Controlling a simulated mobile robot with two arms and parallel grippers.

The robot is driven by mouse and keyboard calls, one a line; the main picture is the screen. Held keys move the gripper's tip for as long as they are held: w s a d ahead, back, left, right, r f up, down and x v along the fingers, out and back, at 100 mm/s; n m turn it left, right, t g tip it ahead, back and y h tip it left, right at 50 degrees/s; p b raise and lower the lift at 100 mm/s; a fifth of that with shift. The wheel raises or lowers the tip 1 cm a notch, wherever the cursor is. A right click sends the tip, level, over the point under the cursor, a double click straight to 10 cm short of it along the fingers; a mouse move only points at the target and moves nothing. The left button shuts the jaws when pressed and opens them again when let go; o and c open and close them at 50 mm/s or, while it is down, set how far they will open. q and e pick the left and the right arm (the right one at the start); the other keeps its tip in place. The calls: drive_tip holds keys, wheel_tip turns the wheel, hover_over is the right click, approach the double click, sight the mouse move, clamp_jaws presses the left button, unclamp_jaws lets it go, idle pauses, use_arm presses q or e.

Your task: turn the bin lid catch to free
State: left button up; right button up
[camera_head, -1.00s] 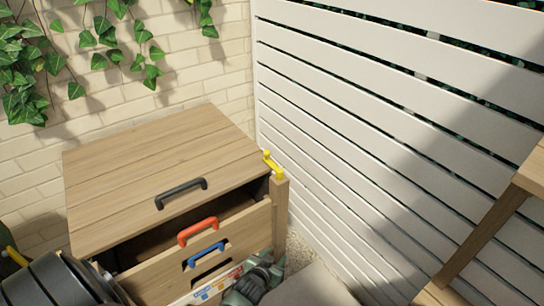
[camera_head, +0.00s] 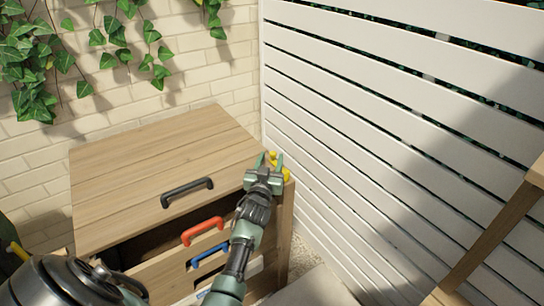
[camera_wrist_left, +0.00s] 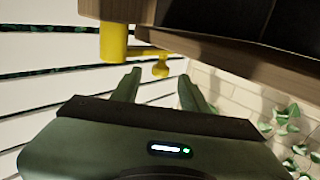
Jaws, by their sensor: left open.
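The wooden bin (camera_head: 85,225) stands against the brick wall, with its plank lid (camera_head: 150,150) on top and a dark handle (camera_head: 187,191) on the lid. My left gripper (camera_head: 271,160) is open at the catch. In the left wrist view the catch's post (camera_wrist_left: 114,44) is left of my fingers, and its small knob (camera_wrist_left: 160,70) shows between the fingertips (camera_wrist_left: 160,82). I cannot tell whether they touch. My right gripper is not in view.
A white slatted fence (camera_head: 390,120) runs close along the bin's right side. The bin's front has a red handle (camera_head: 203,230) and a blue handle below it, partly behind my arm. A wooden frame (camera_head: 490,235) stands at the right. Ivy (camera_head: 35,70) hangs on the wall.

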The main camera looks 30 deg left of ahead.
use_arm(q)
drive_tip(key=shift+x, duration=1.15)
clamp_jaws()
drive_tip(key=shift+f, duration=0.1)
idle(0.5)
